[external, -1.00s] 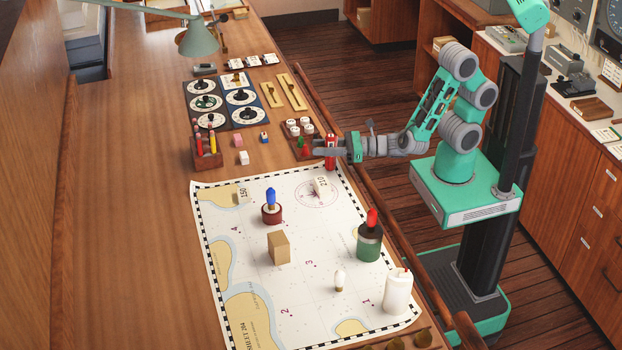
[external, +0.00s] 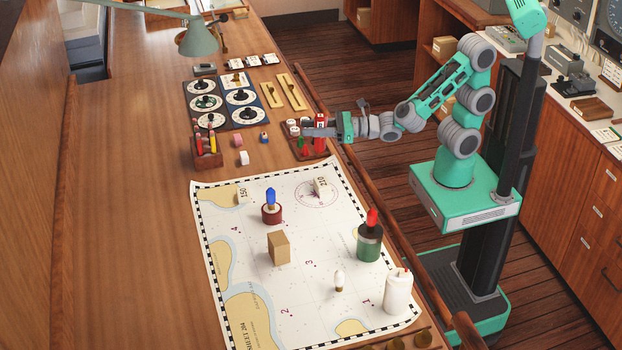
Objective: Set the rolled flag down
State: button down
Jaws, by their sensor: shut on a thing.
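The rolled flag (external: 320,146) is a small upright red roll with a white mark near its top. My gripper (external: 310,132) reaches in from the right and is shut on it, its grey fingers crossing the roll at mid-height. The flag appears at the right part of a small brown wooden tray (external: 306,156). I cannot tell whether its lower end touches the tray or hangs just above it. The fingers hide part of the flag and of the tray's contents.
The tray also holds white round pieces (external: 293,123) and a green piece (external: 303,145). The chart (external: 330,240) below carries a blue-topped lamp (external: 271,205), a red-topped green lamp (external: 369,240) and a candle (external: 397,292). Bare wood (external: 130,200) lies left.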

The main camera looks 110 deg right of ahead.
jog(key=s+d+r+m+g+h, duration=0.1)
jog(key=d+r+m+g+h, duration=0.4)
jog(key=d+h, duration=0.4)
jog(key=shift+m+y, duration=0.4)
jog(key=shift+m, duration=0.1)
jog(key=w+d+f, duration=0.2)
jog(key=w+f, duration=0.2)
jog(key=w+d+f, duration=0.2)
jog(key=w+f, duration=0.2)
jog(key=f, duration=0.1)
jog(key=w+d+f, duration=0.2)
jog(key=w+f, duration=0.3)
jog(key=shift+d+f, duration=0.1)
jog(key=shift+f, duration=0.15)
